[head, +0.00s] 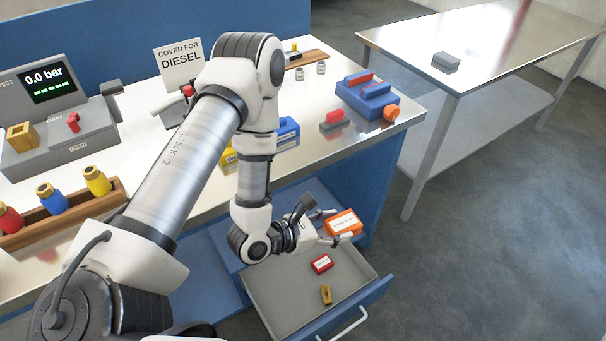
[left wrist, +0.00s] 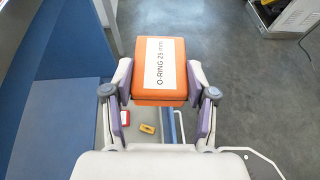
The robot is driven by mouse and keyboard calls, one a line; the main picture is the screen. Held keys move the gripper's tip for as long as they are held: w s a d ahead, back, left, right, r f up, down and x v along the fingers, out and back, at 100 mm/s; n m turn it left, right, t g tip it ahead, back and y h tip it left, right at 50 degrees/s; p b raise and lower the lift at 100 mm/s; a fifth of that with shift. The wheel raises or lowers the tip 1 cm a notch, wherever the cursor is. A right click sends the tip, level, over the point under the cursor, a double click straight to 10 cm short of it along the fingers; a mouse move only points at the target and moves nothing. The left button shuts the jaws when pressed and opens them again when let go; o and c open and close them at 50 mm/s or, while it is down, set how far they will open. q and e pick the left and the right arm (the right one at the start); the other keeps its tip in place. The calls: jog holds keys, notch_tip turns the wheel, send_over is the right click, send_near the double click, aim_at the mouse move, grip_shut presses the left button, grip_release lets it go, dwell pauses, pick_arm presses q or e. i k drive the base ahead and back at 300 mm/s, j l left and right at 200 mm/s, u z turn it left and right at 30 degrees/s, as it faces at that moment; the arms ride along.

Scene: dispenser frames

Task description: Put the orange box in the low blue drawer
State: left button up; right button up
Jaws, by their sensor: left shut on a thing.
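The orange box (head: 343,223) has a white label and is held in my left gripper (head: 329,228). In the left wrist view the orange box (left wrist: 160,72) sits between both fingers of the gripper (left wrist: 160,95), and its label reads "O-RING 25 mm". The low blue drawer (head: 372,294) is pulled open, with a grey inside and a pale handle. The box is above the drawer's far part, near the workbench side. Inside the drawer lie a red box (head: 321,264) and a small brass-yellow piece (head: 326,294), apart from each other. My right gripper is not in view.
The workbench (head: 225,195) carries a test unit (head: 65,125), a wooden rack (head: 70,218) with coloured fittings, a sign (head: 180,64) and a blue device (head: 368,97). A metal side table (head: 500,60) stands at the right. Much of the drawer floor is bare.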

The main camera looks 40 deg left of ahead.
aim_at(276, 297)
jog(key=i+l+u, duration=0.1)
jog(key=i+l, duration=0.5)
jog(key=i+l+u, duration=0.1)
jog(key=i+l, duration=0.5)
jog(key=i+l+u, duration=0.15)
jog(key=i+l, duration=0.45)
jog(key=l, duration=0.25)
jog(key=u, duration=0.4)
jog(key=l+u, duration=0.1)
jog(key=u, duration=0.75)
jog(key=l+u, duration=0.15)
jog(key=u, duration=0.65)
